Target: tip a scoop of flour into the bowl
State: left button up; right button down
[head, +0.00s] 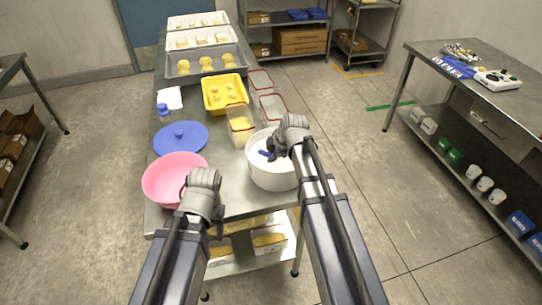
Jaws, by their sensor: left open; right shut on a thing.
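A pink bowl (170,178) stands at the near left of the steel table. A white tub (272,177) stands to its right; its inside is mostly hidden by my arm, and what fills it is hard to tell. My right gripper (272,150) is over the tub, shut on a dark blue scoop (264,154), of which only a small part shows at the tub's mouth. My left gripper (188,212) is open and empty at the near right rim of the pink bowl. I cannot tell whether it touches the bowl.
A round blue lid (181,138) lies behind the bowl. A clear container (240,124) with yellow contents and a yellow tray (226,93) stand behind the tub. A blue-capped bottle (163,112) and white cloth (169,98) are at left.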

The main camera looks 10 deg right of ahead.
notch_tip(320, 180, up, 12)
jog(key=p, duration=1.2)
jog(key=shift+r, duration=0.15)
dwell(0.8)
